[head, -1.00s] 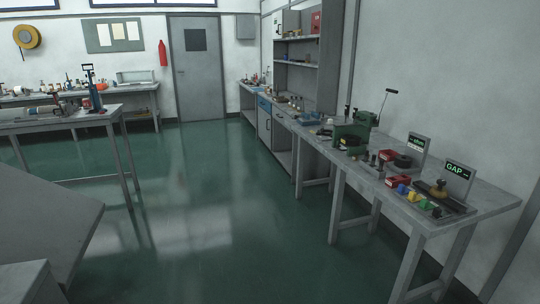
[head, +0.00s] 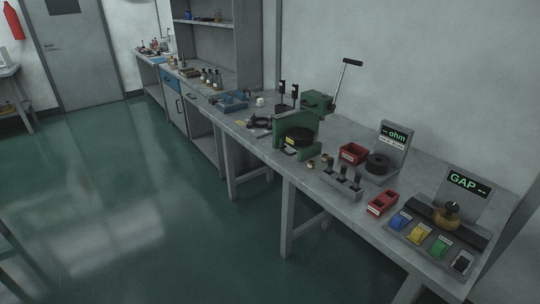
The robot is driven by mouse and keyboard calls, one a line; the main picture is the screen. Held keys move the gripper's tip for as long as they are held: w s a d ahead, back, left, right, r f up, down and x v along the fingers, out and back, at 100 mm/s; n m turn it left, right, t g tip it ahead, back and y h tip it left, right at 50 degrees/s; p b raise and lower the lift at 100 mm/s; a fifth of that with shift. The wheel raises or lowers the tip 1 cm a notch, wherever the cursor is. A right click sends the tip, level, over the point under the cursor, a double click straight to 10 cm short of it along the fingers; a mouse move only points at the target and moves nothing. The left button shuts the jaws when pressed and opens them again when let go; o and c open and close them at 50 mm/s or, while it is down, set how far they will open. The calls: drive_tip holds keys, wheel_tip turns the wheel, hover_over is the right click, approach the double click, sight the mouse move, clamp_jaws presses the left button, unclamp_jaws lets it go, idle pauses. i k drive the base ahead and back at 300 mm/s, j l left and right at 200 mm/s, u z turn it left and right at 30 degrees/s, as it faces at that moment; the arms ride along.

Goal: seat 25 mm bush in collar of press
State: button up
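A green press (head: 316,103) with a long raised lever (head: 348,74) stands on the bench along the right wall. A dark round part (head: 299,136) sits low in its frame; I cannot tell whether it is the collar. Small brass-coloured pieces (head: 311,164) lie on the bench just in front of the press. They may be bushes, but their sizes cannot be read from here. My gripper is not in view.
A grey holder with dark upright pins (head: 342,185), red bins (head: 382,203), an "ohm" display (head: 396,136) and a "GAP" display (head: 467,184) stand right of the press. Blue items (head: 230,100) lie to its left. The green floor (head: 150,200) before the bench is clear.

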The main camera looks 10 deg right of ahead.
sight(287, 126)
drive_tip(key=i+j+z, duration=0.4)
drive_tip(key=i+j, duration=0.2)
drive_tip(key=i+j+z, duration=0.2)
drive_tip(key=i+j, duration=0.2)
drive_tip(key=i+j+z, duration=0.2)
drive_tip(key=i+j, duration=0.15)
drive_tip(key=i+j+z, duration=0.2)
drive_tip(key=j, duration=0.35)
drive_tip(key=i+j+z, duration=0.2)
drive_tip(key=j, duration=0.3)
drive_tip(key=i, duration=0.05)
